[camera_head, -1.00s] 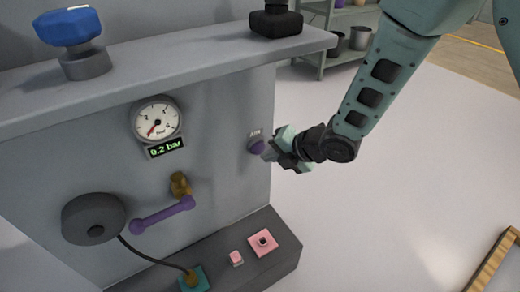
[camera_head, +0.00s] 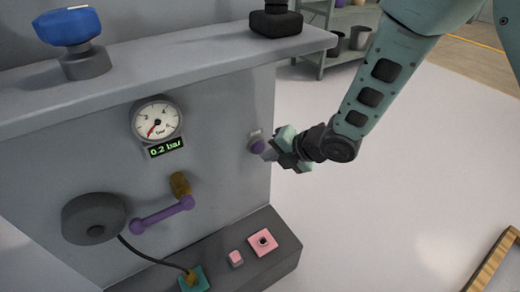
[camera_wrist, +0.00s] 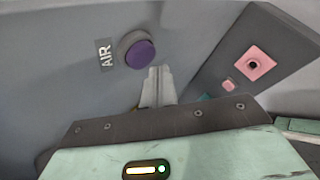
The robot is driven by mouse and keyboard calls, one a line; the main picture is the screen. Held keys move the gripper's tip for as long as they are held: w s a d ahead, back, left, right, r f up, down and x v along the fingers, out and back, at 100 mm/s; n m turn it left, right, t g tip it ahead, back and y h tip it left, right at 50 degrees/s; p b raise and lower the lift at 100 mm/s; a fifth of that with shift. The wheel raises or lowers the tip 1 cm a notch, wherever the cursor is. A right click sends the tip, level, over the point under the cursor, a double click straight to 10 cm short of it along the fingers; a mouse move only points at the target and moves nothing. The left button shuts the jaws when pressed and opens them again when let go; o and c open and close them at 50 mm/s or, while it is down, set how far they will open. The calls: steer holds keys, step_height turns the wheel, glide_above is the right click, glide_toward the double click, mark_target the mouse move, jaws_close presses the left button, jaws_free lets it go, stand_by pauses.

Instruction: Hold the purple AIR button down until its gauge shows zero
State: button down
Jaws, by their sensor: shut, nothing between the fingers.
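The purple AIR button (camera_head: 257,147) sits on the grey panel's right part, with its AIR label beside it; it also shows in the wrist view (camera_wrist: 140,54). My gripper (camera_head: 268,152) is shut and empty, its tips close to the button. In the wrist view the closed fingertips (camera_wrist: 158,72) appear just below and right of the button; I cannot tell whether they touch it. The round gauge (camera_head: 157,120) has its red needle at the low left of the dial, and its green display (camera_head: 166,147) reads 0.2 bar.
A purple lever (camera_head: 162,215) with a brass fitting and a dark round knob (camera_head: 94,218) stick out of the panel at left. A pink square (camera_head: 262,243) and a smaller pink block (camera_head: 236,258) sit on the low ledge. A shelf edge (camera_head: 200,80) runs above.

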stand_by(0.8)
steer(key=shift+w+a, duration=0.25)
steer(key=shift+w, duration=0.05)
steer(key=shift+w+a, duration=0.3)
steer(key=shift+w, duration=0.2)
stand_by(2.8)
steer(key=shift+s, duration=0.15)
stand_by(1.6)
steer(key=shift+s+d+b, duration=0.4)
steer(key=shift+s+d, duration=0.15)
steer(key=shift+s, duration=0.15)
steer(key=shift+s+d+b, duration=0.45)
steer(key=shift+s+d, duration=0.25)
steer(key=shift+s, duration=0.35)
steer(key=shift+s+d+b, duration=0.45)
steer(key=shift+s+d, duration=0.25)
steer(key=shift+s, duration=0.35)
